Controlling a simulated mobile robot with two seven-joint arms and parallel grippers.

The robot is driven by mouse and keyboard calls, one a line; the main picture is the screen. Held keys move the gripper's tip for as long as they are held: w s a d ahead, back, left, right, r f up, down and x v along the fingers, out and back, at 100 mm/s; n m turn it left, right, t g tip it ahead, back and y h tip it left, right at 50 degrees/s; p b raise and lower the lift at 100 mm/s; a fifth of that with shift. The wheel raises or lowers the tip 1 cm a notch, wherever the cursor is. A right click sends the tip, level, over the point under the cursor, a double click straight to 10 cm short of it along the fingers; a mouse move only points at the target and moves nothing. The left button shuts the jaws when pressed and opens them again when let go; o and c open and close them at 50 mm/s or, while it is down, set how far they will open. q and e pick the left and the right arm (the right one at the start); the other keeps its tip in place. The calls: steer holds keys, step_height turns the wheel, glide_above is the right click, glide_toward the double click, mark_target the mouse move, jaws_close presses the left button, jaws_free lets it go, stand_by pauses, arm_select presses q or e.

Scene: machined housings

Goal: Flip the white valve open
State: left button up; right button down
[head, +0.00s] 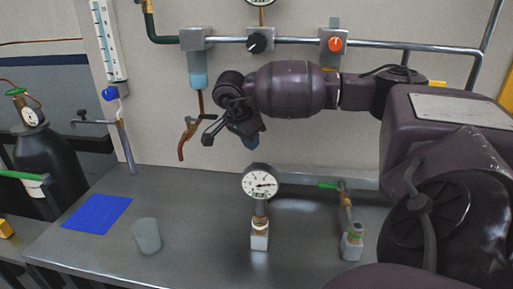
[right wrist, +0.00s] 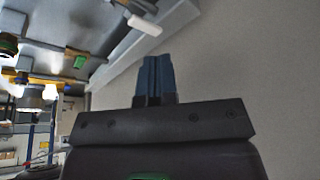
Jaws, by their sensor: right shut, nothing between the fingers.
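No valve with a clearly white handle shows in the head view. My right gripper (head: 251,142) is above and behind the gauge, near the wall. Its blue fingers (right wrist: 152,75) are shut and empty. My left gripper is out of view.
A wall pipe (head: 370,44) carries a black knob (head: 259,42) and an orange knob (head: 334,44). A blue sheet (head: 97,212) and a grey cup (head: 146,236) are on the bench (head: 200,205).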

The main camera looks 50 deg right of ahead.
steer(key=shift+v, duration=1.3)
